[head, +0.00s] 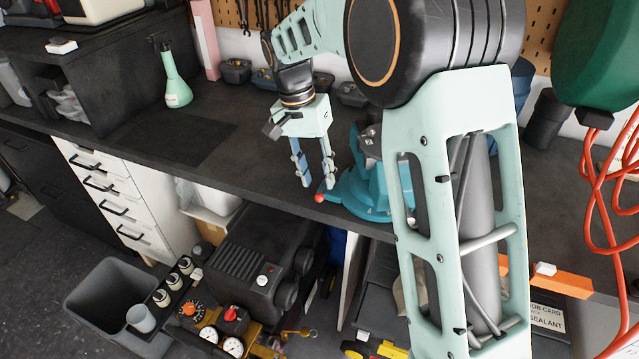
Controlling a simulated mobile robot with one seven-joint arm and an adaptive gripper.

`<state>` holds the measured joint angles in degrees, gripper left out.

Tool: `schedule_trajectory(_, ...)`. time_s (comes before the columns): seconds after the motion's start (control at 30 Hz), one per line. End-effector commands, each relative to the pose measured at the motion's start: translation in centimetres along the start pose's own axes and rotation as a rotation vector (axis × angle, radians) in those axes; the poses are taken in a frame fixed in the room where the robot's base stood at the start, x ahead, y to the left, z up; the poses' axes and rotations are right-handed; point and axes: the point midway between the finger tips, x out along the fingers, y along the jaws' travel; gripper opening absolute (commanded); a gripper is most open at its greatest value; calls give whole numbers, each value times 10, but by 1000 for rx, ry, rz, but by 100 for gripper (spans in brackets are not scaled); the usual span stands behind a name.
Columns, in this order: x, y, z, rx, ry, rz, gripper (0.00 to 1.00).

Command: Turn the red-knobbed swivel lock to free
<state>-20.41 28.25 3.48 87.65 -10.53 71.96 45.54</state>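A small red knob (319,198) shows at the front left of the blue swivel base (365,197) of a bench vise, near the bench's front edge. My gripper (318,185) points down just above and beside the red knob. Its two fingers are apart, with a visible gap and nothing seen between them. The right fingertip is close to the knob; I cannot tell whether it touches. My arm hides much of the vise's right side.
The dark workbench (240,150) is clear to the left of the vise. A green spray bottle (174,80) stands farther back. A black compressor (255,260) sits below the front edge. A red coiled hose (610,200) hangs at the right.

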Motion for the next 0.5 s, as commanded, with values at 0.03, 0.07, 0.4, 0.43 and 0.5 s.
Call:
schedule_trajectory(0.03, -13, -1, -1, 0, 4, -4, 31)
schedule_trajectory(0.07, -20, -1, -1, 0, 4, -4, 31)
schedule_trajectory(0.4, -78, 0, 0, -1, 1, -1, 31)
schedule_trajectory(0.43, -81, 0, 0, -1, 1, -1, 31)
schedule_trajectory(0.5, -85, 0, 0, -1, 0, 0, 31)
